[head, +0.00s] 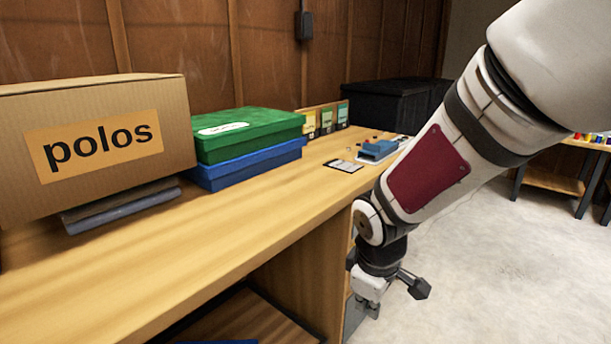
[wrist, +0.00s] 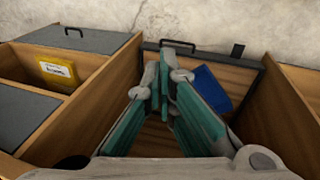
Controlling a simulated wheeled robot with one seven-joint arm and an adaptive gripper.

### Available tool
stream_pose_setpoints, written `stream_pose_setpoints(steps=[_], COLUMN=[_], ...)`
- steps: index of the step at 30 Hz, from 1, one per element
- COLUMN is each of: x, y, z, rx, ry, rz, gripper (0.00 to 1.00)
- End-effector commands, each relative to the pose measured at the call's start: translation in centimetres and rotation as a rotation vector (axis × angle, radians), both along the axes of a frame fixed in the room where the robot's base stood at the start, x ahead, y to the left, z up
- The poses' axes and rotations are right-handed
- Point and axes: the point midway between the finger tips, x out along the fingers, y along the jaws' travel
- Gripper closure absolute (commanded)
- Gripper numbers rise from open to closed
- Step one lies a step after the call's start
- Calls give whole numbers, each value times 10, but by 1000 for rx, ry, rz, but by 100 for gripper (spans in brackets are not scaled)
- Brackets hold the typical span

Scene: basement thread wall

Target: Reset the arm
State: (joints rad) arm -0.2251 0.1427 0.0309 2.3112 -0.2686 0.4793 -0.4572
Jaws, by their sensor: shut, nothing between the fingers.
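My arm reaches down from the upper right in the head view. My gripper (head: 368,306) hangs beside the bench's front edge, below the level of its top, and looks small and partly hidden there. In the wrist view my gripper (wrist: 164,75) has its two teal-and-grey fingers converging to closed tips, with nothing between them. Beneath the fingers is an open wooden drawer-like space with a dark handle (wrist: 177,45). A blue flat item (wrist: 212,88) lies in it, to the right of the fingers.
The wooden bench (head: 235,235) holds a "polos" box (head: 100,152), a green box (head: 245,135) on a blue box (head: 245,167), and a blue tool (head: 378,150). A yellow-labelled item (wrist: 57,72) sits in a left compartment. The floor (head: 480,260) right of my arm is clear.

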Motion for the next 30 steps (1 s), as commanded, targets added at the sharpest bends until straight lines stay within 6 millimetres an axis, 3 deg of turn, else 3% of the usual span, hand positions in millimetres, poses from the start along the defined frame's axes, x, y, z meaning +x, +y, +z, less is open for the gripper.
stream_pose_setpoints(steps=[3, 12, 21, 30], x=[-33, -136, -232, -294], y=[-25, -65, -75, -71], z=[36, 97, 122, 127], rx=[12, 68, 137, 185], ry=[10, 67, 135, 187], rz=[-156, -533, -820, -983], gripper=[100, 100, 100, 100])
